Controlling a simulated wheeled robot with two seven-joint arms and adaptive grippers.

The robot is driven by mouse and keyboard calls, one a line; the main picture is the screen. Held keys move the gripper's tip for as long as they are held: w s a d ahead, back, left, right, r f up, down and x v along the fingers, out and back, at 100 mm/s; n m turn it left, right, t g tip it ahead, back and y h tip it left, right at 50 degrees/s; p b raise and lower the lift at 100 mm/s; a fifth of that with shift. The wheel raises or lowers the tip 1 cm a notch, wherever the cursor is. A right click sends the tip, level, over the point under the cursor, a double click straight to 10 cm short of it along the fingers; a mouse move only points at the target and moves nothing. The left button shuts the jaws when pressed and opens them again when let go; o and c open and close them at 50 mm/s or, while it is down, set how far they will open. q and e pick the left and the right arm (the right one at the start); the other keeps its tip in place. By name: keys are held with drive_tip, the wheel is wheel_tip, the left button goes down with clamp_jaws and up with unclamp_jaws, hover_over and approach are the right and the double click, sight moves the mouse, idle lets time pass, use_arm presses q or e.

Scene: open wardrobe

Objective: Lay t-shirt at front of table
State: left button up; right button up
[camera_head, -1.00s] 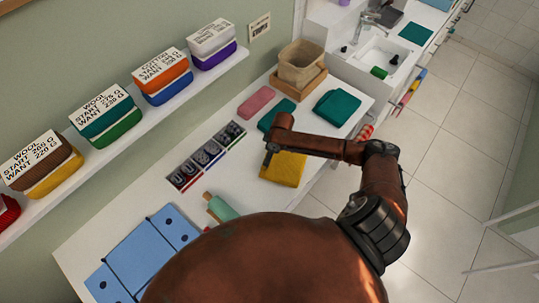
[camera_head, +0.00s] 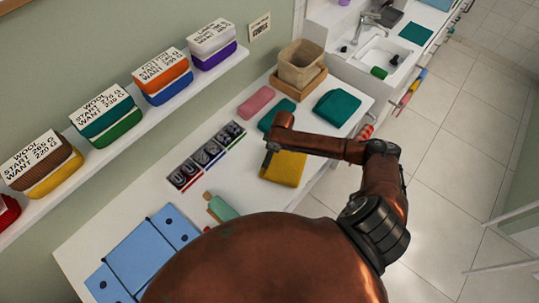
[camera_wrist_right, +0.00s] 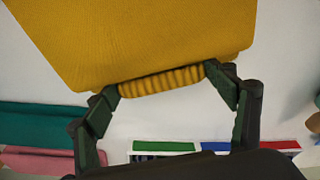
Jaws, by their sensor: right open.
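A folded yellow garment (camera_head: 284,169), possibly the t-shirt, lies on the white table (camera_head: 240,174) near its front edge. Its ribbed folded edge faces my gripper in the right wrist view (camera_wrist_right: 150,35). My right gripper (camera_wrist_right: 162,84) is open, with its fingertips at either end of that ribbed edge, close to the cloth; I cannot tell whether they touch it. In the head view the right gripper (camera_head: 268,157) is at the garment's wall-side edge, partly hidden by my arm. My left gripper is not in view.
Teal folded cloths (camera_head: 337,107), a pink cloth (camera_head: 255,102) and a basket (camera_head: 301,64) stand toward the far end. A divided tray (camera_head: 206,157) lies by the wall, with a green-ended roller (camera_head: 221,208) and blue folding board (camera_head: 140,252) nearer.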

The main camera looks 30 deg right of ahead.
drive_tip(key=v, duration=1.1)
drive_tip(key=shift+r, duration=0.25)
